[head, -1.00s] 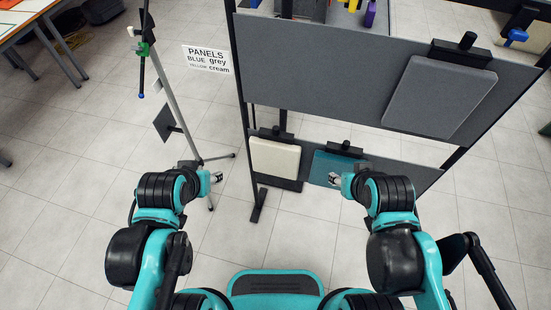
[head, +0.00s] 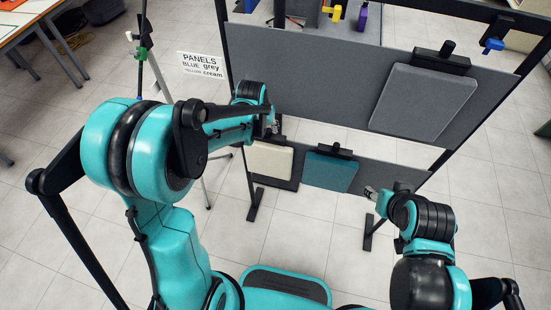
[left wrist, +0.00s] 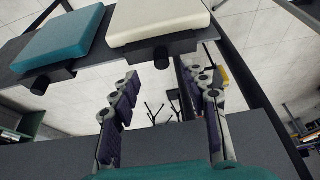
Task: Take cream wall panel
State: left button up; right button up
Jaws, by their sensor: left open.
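The cream wall panel (head: 270,159) hangs at the left of the low grey rail, held by a black clamp. It also shows at the top of the left wrist view (left wrist: 155,18), its clamp knob facing my fingers. My left gripper (head: 272,127) is just above the cream panel in the head view, apart from it. In the left wrist view its open fingers (left wrist: 163,82) have nothing between them. My right gripper (head: 371,193) is low, to the right of the teal panel (head: 330,172); its finger opening is too small to judge.
A large grey panel (head: 423,101) is clamped on the upper grey board (head: 315,65). A sign (head: 202,65) pairs blue with grey and yellow with cream. A yellow part (head: 333,13) and a blue part (head: 492,46) sit higher up. A tripod stands at the left.

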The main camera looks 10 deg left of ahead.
aim_at(268, 132)
pick_arm(q)
jog(key=b+x, duration=0.2)
jog(key=x, duration=0.5)
jog(key=shift+w+f, duration=0.15)
jog(key=shift+w, duration=0.15)
jog(key=shift+c, duration=0.7)
grip_shut()
